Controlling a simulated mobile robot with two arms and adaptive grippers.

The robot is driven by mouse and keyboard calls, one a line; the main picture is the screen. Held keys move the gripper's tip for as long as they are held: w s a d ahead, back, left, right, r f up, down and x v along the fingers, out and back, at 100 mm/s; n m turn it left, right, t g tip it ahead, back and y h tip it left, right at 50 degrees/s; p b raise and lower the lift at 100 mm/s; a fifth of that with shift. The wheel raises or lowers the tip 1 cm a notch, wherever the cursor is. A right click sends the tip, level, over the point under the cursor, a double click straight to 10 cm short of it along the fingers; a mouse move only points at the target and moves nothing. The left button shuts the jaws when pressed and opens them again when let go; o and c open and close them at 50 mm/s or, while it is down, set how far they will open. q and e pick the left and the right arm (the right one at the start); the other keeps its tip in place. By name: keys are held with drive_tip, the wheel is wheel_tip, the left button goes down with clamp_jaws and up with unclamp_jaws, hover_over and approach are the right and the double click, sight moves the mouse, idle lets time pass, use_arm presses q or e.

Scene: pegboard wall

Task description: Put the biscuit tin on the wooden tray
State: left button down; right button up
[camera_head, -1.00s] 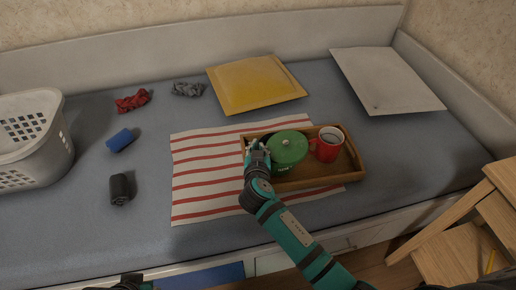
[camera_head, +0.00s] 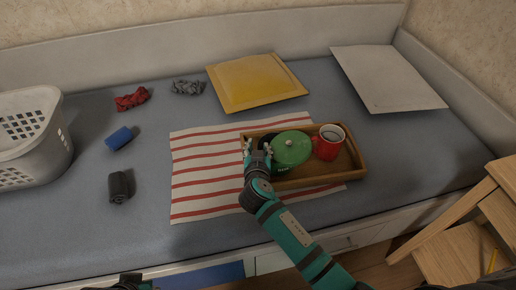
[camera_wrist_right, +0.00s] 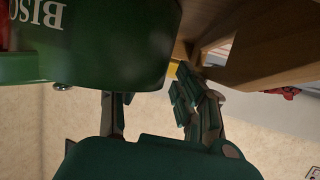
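My right gripper (camera_head: 257,152) is at the tin's left side, low over the tray's left end. Its fingers are apart and it is open, with nothing between the fingertips (camera_wrist_right: 155,105). Whether a finger touches the tin I cannot tell. The tin's base is hidden. My left gripper is not in view; only a bit of my hardware shows at the bottom edge.
The red mug (camera_head: 327,143) stands in the tray. The tray lies on a red-striped cloth (camera_head: 200,175). A yellow cushion (camera_head: 255,83), white board (camera_head: 387,80), laundry basket (camera_head: 35,140) and several rolled cloths lie around. A wooden stool (camera_head: 470,240) stands at right.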

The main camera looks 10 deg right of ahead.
drive_tip(key=v, duration=1.2)
